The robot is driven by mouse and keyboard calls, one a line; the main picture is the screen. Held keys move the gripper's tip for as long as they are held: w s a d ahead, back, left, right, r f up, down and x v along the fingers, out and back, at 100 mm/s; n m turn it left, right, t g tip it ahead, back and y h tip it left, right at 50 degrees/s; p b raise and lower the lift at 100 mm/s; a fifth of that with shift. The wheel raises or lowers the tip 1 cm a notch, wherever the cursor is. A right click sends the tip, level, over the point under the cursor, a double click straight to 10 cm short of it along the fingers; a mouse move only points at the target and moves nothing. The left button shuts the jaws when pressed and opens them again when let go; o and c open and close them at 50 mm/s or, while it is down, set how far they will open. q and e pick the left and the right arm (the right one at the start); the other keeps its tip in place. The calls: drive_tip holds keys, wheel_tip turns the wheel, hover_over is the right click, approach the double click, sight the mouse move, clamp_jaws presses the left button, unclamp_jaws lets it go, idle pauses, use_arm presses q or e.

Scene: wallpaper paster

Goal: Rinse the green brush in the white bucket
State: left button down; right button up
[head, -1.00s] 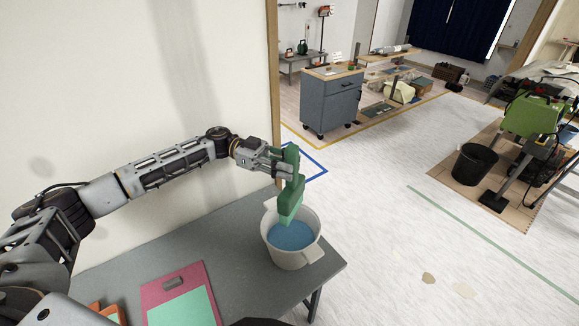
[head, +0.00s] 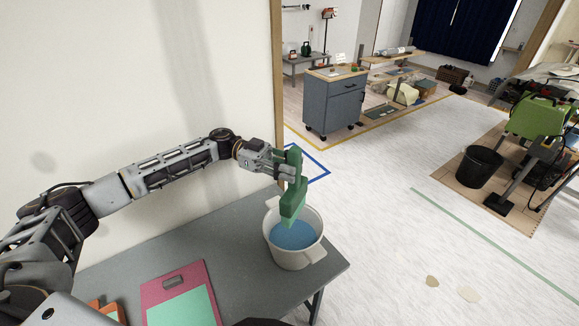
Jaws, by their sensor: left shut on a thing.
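The green brush (head: 294,202) is held upright by my left gripper (head: 290,171), which is shut on its handle. The brush's lower end is over the mouth of the white bucket (head: 293,258), in front of its far rim. I cannot tell whether its tip touches the blue water (head: 293,235) inside. The bucket stands on the right end of the grey table (head: 245,275). My right gripper is not in view.
An orange object (head: 101,308) sits at the lower left. A wall borders the table's back. Open floor lies to the right.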

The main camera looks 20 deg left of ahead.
sight(289, 189)
use_arm(q)
drive_tip(key=shift+f+b, duration=1.6)
drive_tip(key=shift+f, duration=0.4)
drive_tip(key=shift+f+b, duration=0.45)
drive_tip(key=shift+f, duration=1.6)
drive_tip(key=shift+f+b, duration=0.55)
drive_tip(key=shift+f, duration=0.3)
drive_tip(key=shift+f+b, duration=0.35)
drive_tip(key=shift+f, duration=0.9)
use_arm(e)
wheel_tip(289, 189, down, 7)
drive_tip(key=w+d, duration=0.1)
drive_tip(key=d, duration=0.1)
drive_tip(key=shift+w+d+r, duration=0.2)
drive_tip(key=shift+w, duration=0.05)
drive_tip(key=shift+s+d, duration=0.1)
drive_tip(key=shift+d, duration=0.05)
use_arm(q)
drive_tip(key=shift+f, duration=0.2)
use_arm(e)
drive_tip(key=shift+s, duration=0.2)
